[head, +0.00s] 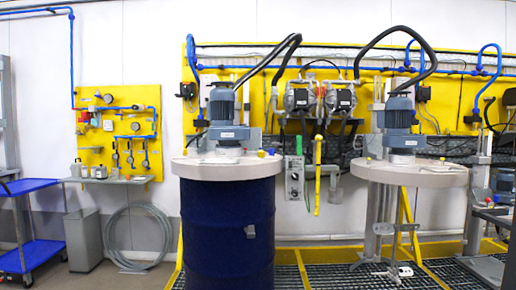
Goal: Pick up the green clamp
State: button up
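A small upright green item (299,145) shows just above a grey control box (295,178), between the two agitators. My gripper is not in the head view.
A blue drum (228,235) with a pale round lid (227,167) and a motor stands at centre. A second agitator lid (410,175) is raised at right over yellow-edged grating (330,278). A blue cart (30,255) and grey bin (83,240) stand left.

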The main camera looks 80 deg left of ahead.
aim_at(299, 147)
jog(key=u, duration=1.95)
jog(key=i+j+u, duration=0.3)
jog(key=j, duration=0.15)
jog(key=i+j+u, duration=0.3)
jog(key=i+j, duration=0.05)
jog(key=j, duration=0.05)
